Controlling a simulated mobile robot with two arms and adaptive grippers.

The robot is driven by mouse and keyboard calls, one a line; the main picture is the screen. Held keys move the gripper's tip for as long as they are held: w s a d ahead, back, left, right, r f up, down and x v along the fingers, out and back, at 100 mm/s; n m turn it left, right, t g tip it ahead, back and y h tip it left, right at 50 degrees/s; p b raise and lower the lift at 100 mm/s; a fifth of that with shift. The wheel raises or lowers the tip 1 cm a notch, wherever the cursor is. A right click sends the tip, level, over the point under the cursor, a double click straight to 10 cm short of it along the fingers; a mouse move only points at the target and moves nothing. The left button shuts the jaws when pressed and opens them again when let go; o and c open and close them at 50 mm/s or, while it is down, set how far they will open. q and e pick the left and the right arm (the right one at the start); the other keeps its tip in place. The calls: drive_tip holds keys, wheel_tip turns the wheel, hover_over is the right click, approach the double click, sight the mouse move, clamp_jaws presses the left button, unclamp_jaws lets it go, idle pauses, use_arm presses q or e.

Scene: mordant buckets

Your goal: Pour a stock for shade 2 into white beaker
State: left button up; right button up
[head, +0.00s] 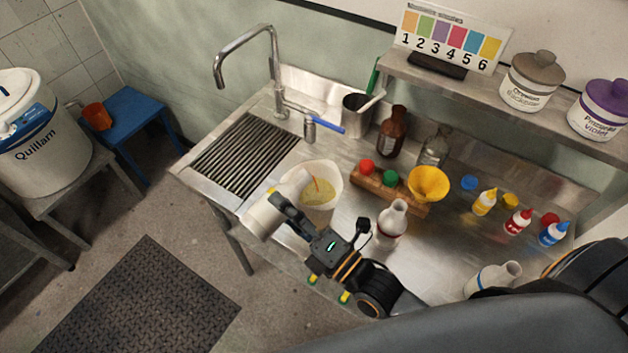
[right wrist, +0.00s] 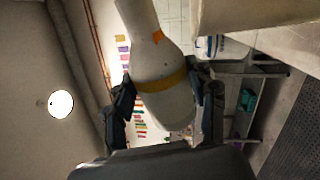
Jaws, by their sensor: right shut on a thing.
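My right gripper (head: 280,208) is shut on a white bottle (head: 262,218). The bottle is tipped, its mouth at the rim of the white beaker (head: 332,172). The beaker stands on the steel bench; yellowish liquid and an orange streak show inside it. In the right wrist view the held bottle (right wrist: 165,95) has a yellow band and an orange mark near its neck. A white bottle with a red band (head: 392,222) stands right of the beaker. Another white bottle (head: 490,280) is farther right. The shade card (head: 450,38) shows 2 as green. My left gripper is out of view.
A wooden block (head: 405,200) with red and green caps and a yellow funnel (head: 428,184) sit behind the red-banded bottle. Brown (head: 392,132) and clear (head: 433,150) bottles stand at the back. Small dropper bottles (head: 518,221) and loose caps are at right. A tap (head: 275,70) rises behind the drainer.

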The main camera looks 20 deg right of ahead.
drive_tip(key=shift+m, duration=0.4)
idle(1.3)
drive_tip(key=shift+s+a+f+n+b, duration=0.15)
drive_tip(key=shift+a+f+n+b, duration=0.05)
drive_tip(key=shift+f+n+b, duration=0.35)
drive_tip(key=shift+s+a+f+n+b, duration=0.1)
drive_tip(key=shift+a+f+n+b, duration=0.1)
drive_tip(key=shift+f+n+b, duration=0.35)
drive_tip(key=shift+r+n+g+p, duration=0.25)
drive_tip(key=shift+n+g+p, duration=0.05)
drive_tip(key=shift+n, duration=0.4)
drive_tip(key=shift+f+n+y, duration=0.2)
drive_tip(key=shift+n+y, duration=0.2)
